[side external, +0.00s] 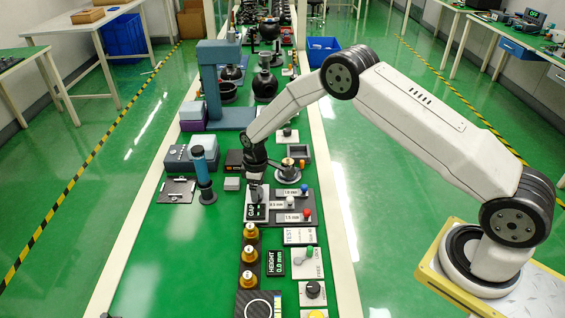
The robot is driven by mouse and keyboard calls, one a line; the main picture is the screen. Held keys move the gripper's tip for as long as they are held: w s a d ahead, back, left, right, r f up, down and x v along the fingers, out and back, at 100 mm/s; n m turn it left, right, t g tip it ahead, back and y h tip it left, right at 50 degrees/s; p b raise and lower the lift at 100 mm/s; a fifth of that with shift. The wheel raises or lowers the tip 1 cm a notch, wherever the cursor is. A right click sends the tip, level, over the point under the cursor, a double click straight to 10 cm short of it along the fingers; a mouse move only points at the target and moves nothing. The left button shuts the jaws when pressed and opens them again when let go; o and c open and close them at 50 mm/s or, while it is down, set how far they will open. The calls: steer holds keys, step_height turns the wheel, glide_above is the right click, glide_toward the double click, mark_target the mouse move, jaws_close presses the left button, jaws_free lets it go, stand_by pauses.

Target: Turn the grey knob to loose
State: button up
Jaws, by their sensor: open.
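My gripper (256,178) points down over the upper end of a dark panel (277,212) on the green bench. Its fingers are small and dark here, and nothing shows held between them. A grey-white part stands just below the fingers, next to the GAP label (250,211). I cannot tell whether this part is the grey knob, or whether the gripper touches it. No "loose" marking is readable. Another card (309,265) marked FREE and LOCK bears a green knob (310,251) with a greyish part beside it.
The panel also carries red, white and blue knobs. Several brass cylinders (250,255) stand below it, near a HEIGHT display (276,263) and a black knob (313,289). A blue upright cylinder (201,172) stands to the left.

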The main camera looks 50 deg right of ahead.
jaws_close()
steer(key=shift+m, duration=0.4)
steer(key=m, duration=0.7)
steer(key=shift+a+m, duration=0.15)
steer(key=shift+m, duration=0.25)
steer(key=m, duration=0.4)
steer(key=shift+m, duration=0.3)
steer(key=m, duration=0.4)
steer(key=shift+a+m, duration=0.1)
steer(key=shift+m, duration=0.3)
